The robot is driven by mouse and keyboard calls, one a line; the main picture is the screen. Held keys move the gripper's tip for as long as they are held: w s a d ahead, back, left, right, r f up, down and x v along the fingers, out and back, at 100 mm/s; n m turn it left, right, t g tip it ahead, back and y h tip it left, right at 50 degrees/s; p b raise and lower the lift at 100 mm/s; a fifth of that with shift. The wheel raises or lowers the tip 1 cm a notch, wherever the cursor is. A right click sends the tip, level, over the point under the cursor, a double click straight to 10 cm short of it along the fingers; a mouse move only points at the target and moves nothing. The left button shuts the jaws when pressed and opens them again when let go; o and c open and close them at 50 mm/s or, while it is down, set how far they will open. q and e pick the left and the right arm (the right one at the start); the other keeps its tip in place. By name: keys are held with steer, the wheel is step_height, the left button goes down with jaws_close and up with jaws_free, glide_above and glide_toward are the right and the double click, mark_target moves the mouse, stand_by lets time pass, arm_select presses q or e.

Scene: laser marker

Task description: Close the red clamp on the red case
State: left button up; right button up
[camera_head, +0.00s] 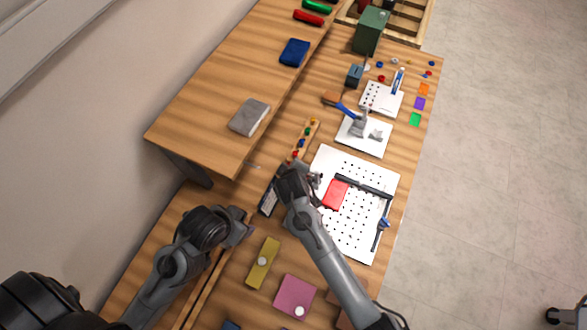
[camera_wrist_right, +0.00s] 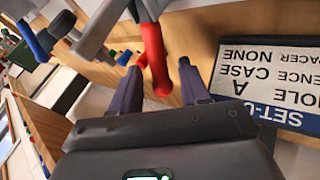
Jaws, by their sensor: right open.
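The red case (camera_head: 335,194) lies on a white perforated plate (camera_head: 350,235) in the head view. My right gripper (camera_head: 303,172) is at the plate's left edge, left of the case, and its arm hides part of that area. In the right wrist view a red handle (camera_wrist_right: 155,60), which looks like the red clamp's, stands up just beyond and between the two open fingertips of my right gripper (camera_wrist_right: 160,85). The fingers are not shut on it. The clamp's base is not clear. My left gripper (camera_head: 246,228) is over the table at lower left, apart from the plate; its fingers are too small to read.
A set-up sign (camera_wrist_right: 262,85) lies close by the right gripper. Yellow (camera_head: 262,262) and pink (camera_head: 294,296) blocks lie nearer.

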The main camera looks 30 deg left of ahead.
jaws_close()
stand_by(0.3)
